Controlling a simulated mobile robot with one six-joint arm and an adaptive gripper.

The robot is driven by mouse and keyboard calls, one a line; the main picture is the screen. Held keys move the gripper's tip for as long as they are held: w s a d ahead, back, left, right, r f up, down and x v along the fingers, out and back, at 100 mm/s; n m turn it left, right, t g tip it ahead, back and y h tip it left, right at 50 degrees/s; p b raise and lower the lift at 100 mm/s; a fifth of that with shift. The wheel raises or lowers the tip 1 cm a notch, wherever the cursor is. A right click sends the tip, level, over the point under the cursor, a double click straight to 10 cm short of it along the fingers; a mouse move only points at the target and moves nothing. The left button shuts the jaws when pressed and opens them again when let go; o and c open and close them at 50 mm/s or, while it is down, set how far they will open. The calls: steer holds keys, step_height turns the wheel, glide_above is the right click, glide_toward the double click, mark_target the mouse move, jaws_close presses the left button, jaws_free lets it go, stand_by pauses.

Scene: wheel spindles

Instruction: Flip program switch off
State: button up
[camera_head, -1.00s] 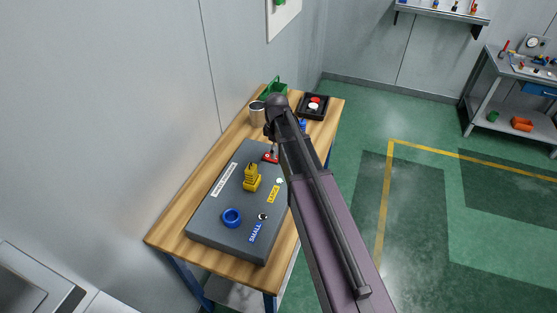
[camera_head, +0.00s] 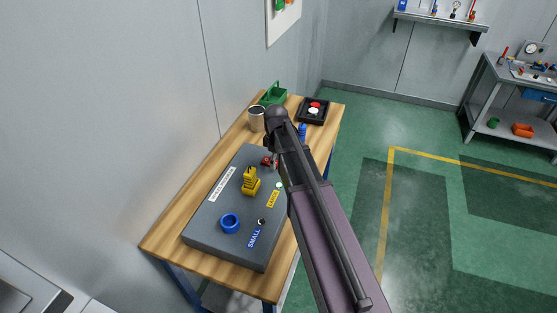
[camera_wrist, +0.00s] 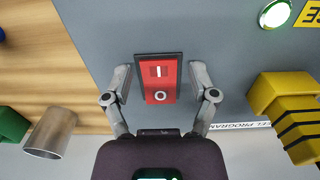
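The program switch is a red rocker (camera_wrist: 160,82) in a black frame, marked with a white bar and a white ring. It is on the grey panel (camera_wrist: 110,30), upright in the middle of the wrist view. I cannot tell which half is pressed. In the head view it shows as a small red patch (camera_head: 267,161), partly hidden by my arm. My gripper (camera_wrist: 161,76) is open and empty, one finger on each side of the switch. I cannot tell whether the fingers touch the panel. A round lamp (camera_wrist: 275,14) glows green at the upper right.
A yellow stepped spindle (camera_head: 250,183) and a blue ring (camera_head: 230,223) stand on the panel. A wall borders the table's left.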

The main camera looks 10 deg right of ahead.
jaws_close()
steer(key=c, duration=0.8)
jaws_free()
steer(key=shift+w+a+r+g+h, duration=0.15)
steer(key=shift+a+g+h, duration=0.1)
steer(key=shift+g+h, duration=0.5)
steer(key=shift+o, duration=0.2)
steer(key=shift+h, duration=0.45)
steer(key=o, duration=1.1)
steer(key=shift+o, duration=0.2)
steer(key=shift+r, duration=0.1)
